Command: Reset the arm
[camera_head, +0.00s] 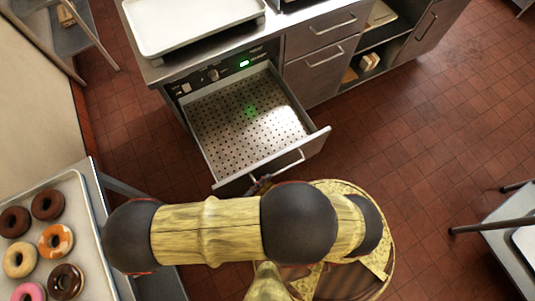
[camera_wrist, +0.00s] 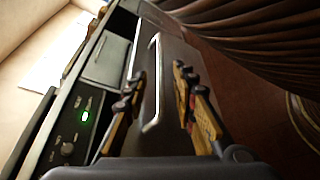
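My arm crosses the lower middle of the head view, hiding part of the floor. My gripper (camera_wrist: 158,82) shows in the wrist view with its two yellow and black fingers apart. It is open, with nothing held between them. A metal drawer handle (camera_wrist: 152,100) appears between the fingers in that picture; I cannot tell whether they touch it. In the head view, only a small dark part of my gripper (camera_head: 262,184) shows, at the front edge of the pulled-out drawer. The drawer (camera_head: 235,125) is open and empty, with a perforated floor.
A steel counter unit with a green-lit control panel (camera_head: 225,70) holds the drawer. A white tray (camera_head: 190,22) sits on top. A tray of donuts (camera_head: 88,235) stands at the lower left. A table (camera_head: 510,235) is at the right. The tiled floor (camera_head: 430,130) right of the drawer is clear.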

